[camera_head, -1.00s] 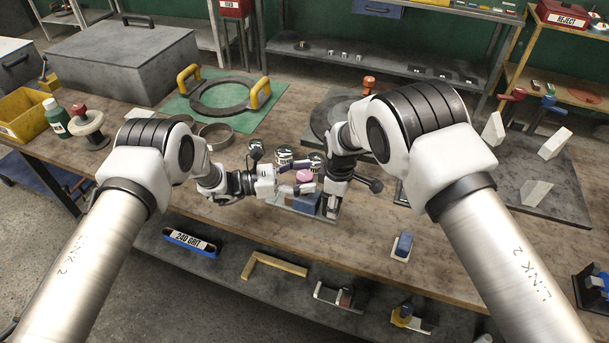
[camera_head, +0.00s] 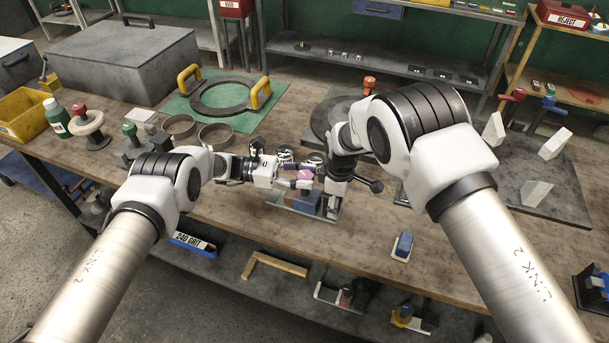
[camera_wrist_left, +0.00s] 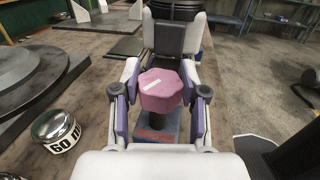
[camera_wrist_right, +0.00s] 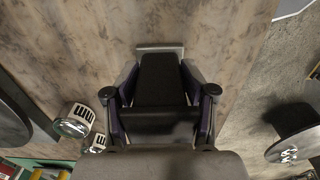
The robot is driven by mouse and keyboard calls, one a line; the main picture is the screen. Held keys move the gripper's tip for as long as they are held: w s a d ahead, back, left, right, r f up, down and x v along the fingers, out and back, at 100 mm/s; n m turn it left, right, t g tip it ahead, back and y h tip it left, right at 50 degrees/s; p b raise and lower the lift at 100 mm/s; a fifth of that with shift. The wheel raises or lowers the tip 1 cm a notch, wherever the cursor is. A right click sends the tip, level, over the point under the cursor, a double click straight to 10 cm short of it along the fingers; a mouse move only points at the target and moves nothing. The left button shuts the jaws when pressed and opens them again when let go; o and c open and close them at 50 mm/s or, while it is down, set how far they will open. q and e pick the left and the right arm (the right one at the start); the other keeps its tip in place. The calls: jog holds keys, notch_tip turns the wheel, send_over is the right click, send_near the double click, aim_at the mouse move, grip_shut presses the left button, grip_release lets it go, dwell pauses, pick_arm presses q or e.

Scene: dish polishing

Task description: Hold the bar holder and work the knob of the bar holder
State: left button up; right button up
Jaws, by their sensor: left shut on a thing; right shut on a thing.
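The bar holder is a low device on a grey base plate (camera_head: 285,207), near the front edge of the bench, with a blue block on it. Its pink lobed knob (camera_wrist_left: 160,90) carries a pale line mark and stands upright on a dark stem. My left gripper (camera_head: 300,182) comes in from the left and is shut on the knob, one finger on each side. My right gripper (camera_head: 331,203) points down at the right end of the holder. It is shut on the holder's dark block (camera_wrist_right: 160,82). My right gripper hides part of the holder in the head view.
Labelled round metal pieces (camera_wrist_left: 55,130) stand just behind the holder. Grey rings (camera_head: 215,136) lie to the left, with a yellow-handled ring (camera_head: 222,95) on a green mat. A blue block (camera_head: 403,245) lies at the front right. The bench front is mostly clear.

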aim_at(305, 176)
pick_arm(q)
jog(key=shift+s+d+m+g, duration=0.1)
jog(key=shift+m+g, duration=0.4)
jog(key=shift+g, duration=0.5)
jog(key=o, duration=1.2)
jog(key=shift+c, duration=0.2)
jog(key=shift+r, duration=0.25)
notch_tip(305, 176, up, 10)
jog(key=shift+f, duration=0.25)
